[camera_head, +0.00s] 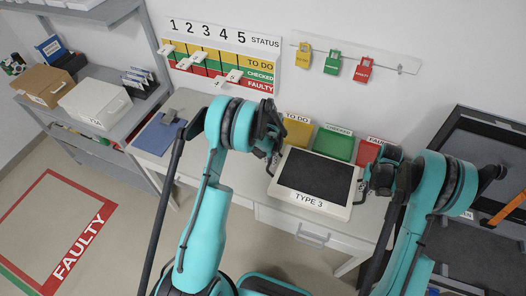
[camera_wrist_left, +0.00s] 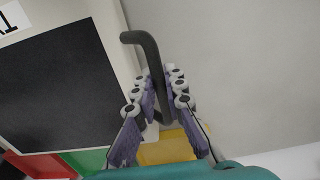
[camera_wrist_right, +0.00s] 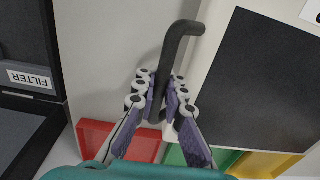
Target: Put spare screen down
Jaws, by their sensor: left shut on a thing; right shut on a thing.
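The spare screen (camera_head: 315,176) is a pale frame with a dark panel, labelled TYPE 3, with a dark handle on each side. It is over the white table (camera_head: 262,193), in front of the coloured trays; I cannot tell whether it touches the table. My left gripper (camera_head: 272,150) is shut on its left handle; this handle (camera_wrist_left: 146,47) shows between the fingers in the left wrist view. My right gripper (camera_head: 368,184) is shut on its right handle; that handle (camera_wrist_right: 178,45) shows in the right wrist view. The screen (camera_wrist_right: 262,85) also shows there.
Yellow (camera_head: 297,131), green (camera_head: 334,144) and red (camera_head: 367,152) trays stand behind the screen. A blue clipboard (camera_head: 157,135) lies at the table's left. A status board (camera_head: 223,55) and hanging tags (camera_head: 332,62) are on the wall. A dark cabinet (camera_head: 470,150) stands at the right.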

